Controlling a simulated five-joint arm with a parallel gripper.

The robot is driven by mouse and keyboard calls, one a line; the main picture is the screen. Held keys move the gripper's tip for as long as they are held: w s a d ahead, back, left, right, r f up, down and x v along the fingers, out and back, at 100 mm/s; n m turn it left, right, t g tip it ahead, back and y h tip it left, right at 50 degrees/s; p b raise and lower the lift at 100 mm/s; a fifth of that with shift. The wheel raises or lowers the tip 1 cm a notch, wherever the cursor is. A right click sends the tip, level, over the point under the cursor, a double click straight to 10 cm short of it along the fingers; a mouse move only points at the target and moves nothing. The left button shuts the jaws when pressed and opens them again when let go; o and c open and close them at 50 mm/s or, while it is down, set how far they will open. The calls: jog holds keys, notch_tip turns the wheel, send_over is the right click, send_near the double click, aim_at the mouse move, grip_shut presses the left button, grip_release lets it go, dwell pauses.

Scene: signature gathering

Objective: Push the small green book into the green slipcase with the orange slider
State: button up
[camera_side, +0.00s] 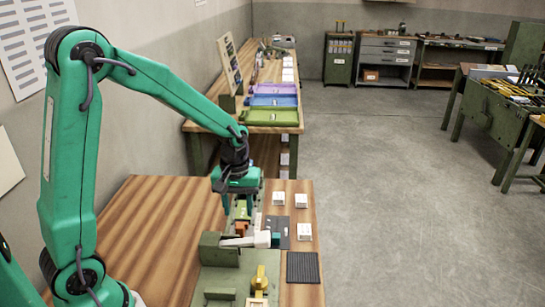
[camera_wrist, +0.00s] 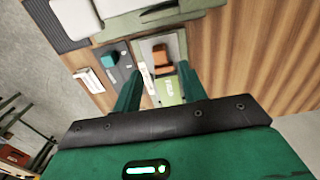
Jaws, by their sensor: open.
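My gripper (camera_side: 238,203) is open and points down over the green fixture on the wooden bench. In the wrist view its two fingers (camera_wrist: 158,75) are spread apart, with nothing gripped between them. The orange slider (camera_wrist: 161,60) shows just ahead of the fingertips; in the side view the orange slider (camera_side: 241,229) sits in front of my gripper. A light green piece with a pale label (camera_wrist: 167,90) lies between the fingers, in line with the slider. I cannot tell whether it is the small green book or the green slipcase; the arm partly hides this area.
White boxes (camera_side: 278,199) stand on the right side of the bench. A white bar (camera_side: 245,241) and a green block (camera_side: 218,250) stand nearer the camera. A black ridged mat (camera_side: 302,267) lies at the right edge.

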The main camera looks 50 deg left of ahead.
aim_at(240, 225)
jog(key=shift+f, duration=2.7)
grip_shut()
